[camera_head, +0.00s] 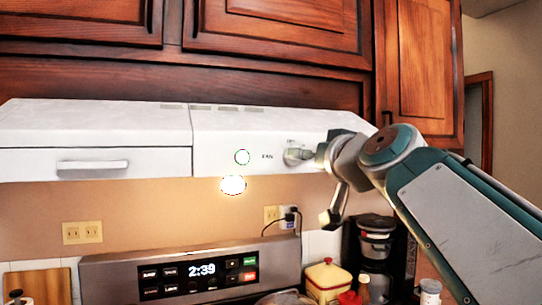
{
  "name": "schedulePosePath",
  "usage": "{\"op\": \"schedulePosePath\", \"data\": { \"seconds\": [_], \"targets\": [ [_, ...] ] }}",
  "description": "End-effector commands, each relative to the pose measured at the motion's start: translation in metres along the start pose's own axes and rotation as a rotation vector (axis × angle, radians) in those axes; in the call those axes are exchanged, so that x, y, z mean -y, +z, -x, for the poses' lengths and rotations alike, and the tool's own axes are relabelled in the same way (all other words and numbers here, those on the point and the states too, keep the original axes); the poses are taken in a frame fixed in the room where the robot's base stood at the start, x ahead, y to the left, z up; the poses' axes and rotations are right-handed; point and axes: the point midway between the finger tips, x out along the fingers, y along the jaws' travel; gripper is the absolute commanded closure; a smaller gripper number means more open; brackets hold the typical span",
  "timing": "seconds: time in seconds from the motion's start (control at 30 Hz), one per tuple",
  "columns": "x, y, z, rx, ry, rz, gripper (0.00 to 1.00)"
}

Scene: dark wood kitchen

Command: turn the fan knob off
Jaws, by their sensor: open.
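The white range hood (90,125) hangs under the wooden cabinets. On its front, right of the word FAN, is the grey fan knob (296,156). My gripper (322,188) is at the hood's right part, with its fingers spread apart. One finger is up beside the knob's right side; I cannot tell whether it touches. The other finger hangs below the hood's lower edge, clear of the knob. The knob's right edge is partly hidden by the gripper, and its pointer setting is too small to read.
A round white button (242,157) sits left of the FAN label. A lamp (232,185) glows under the hood. Below are the stove panel (190,270), a coffee maker (376,245) and a cream canister (327,280). The space under the hood's left part is open.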

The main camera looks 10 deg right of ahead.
Motion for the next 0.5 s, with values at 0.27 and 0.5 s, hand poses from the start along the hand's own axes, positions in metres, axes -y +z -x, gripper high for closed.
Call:
{"op": "schedulePosePath", "data": {
  "seconds": [0.27,0.5],
  "targets": [
    [-0.001,0.0,-0.044,0.001,-0.001,-0.001,0.18],
    [-0.001,0.0,-0.056,-0.001,0.0,-0.002,0.18]
  ]
}}
